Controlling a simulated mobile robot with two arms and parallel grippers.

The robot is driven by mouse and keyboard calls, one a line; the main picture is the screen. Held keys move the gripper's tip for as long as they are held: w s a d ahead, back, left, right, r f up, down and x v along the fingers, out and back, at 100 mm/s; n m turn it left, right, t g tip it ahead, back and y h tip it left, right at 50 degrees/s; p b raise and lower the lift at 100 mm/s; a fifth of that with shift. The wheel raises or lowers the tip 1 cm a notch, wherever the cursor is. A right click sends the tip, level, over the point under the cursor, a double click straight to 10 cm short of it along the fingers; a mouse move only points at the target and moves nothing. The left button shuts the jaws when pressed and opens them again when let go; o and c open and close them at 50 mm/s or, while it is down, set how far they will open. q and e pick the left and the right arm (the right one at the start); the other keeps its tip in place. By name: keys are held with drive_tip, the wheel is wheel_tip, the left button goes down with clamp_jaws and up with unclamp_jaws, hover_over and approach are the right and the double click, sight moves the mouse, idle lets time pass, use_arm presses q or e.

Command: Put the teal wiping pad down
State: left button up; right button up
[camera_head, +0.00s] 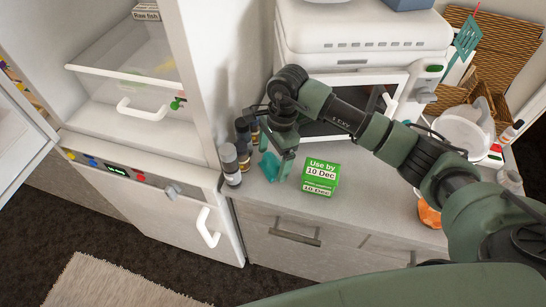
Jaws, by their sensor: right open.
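The teal wiping pad (269,167) is on or just above the grey worktop, near its front left, and looks tilted. My right gripper (277,162) points down at the pad with its jaws open. The pad shows beside and between the fingertips; I cannot tell whether they touch it. My left gripper is not in view.
Several dark-lidded jars (231,165) stand just left of the pad. A green "Use by 10 Dec" box (321,176) stands to its right. A white cooker (363,35) is behind. The open fridge (120,85) is at left. Clear worktop (375,205) lies right of the box.

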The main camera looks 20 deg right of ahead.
wheel_tip(320, 180, up, 12)
drive_tip(key=d+b, duration=0.1)
drive_tip(key=b, duration=0.2)
drive_tip(key=shift+w+d+f+b, duration=0.15)
drive_tip(key=shift+w+d+b, duration=0.05)
drive_tip(key=shift+d+b, duration=0.2)
drive_tip(key=shift+f, duration=0.1)
